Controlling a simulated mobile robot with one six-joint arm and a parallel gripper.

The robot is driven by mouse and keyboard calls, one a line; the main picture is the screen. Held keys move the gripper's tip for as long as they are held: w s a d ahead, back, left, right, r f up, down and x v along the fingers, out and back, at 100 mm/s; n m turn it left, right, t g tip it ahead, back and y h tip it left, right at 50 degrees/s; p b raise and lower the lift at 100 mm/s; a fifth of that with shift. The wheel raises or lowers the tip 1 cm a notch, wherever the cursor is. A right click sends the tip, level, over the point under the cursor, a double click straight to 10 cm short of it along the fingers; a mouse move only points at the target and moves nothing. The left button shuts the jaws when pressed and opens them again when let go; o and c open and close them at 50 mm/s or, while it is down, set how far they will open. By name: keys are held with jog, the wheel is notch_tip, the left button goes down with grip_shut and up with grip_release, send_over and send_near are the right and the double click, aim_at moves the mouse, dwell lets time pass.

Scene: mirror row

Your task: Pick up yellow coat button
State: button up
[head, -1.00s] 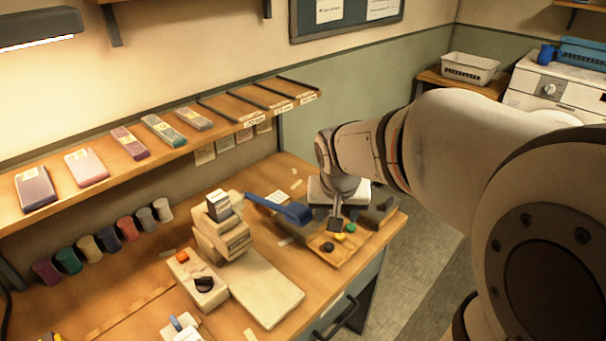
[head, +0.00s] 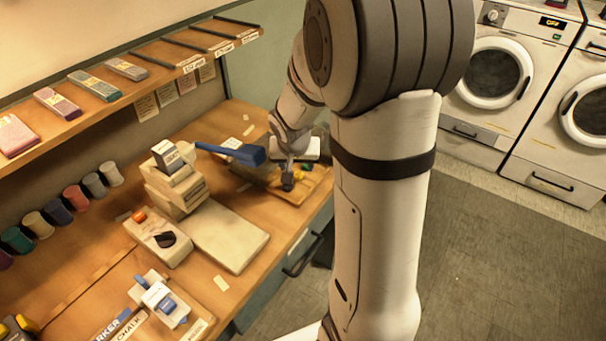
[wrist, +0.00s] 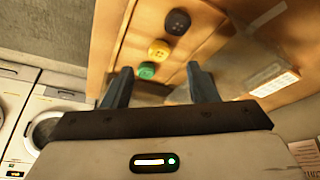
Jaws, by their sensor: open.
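The yellow coat button (wrist: 159,50) lies on a wooden tray (wrist: 207,38) in the wrist view, between a black button (wrist: 177,22) and a green button (wrist: 146,71). My gripper (wrist: 160,68) is open and empty, its two fingers pointing toward the buttons. The yellow button appears just beyond the fingertips, between their lines; the green one appears nearer the left finger. In the head view my gripper (head: 288,182) is over the tray (head: 307,191) and partly hides the buttons. I cannot tell its exact height there.
A blue-handled tool (head: 236,152) reaches toward the tray from stacked boxes (head: 177,185). A pale board (head: 228,236) lies in front. Thread spools (head: 60,211) line the wall under a shelf (head: 164,62). Washing machines (head: 490,75) stand at right, beyond open floor (head: 500,250).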

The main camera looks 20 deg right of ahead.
aim_at(298, 174)
jog(key=x, duration=0.5)
jog(key=shift+b, duration=0.35)
jog(key=c, duration=1)
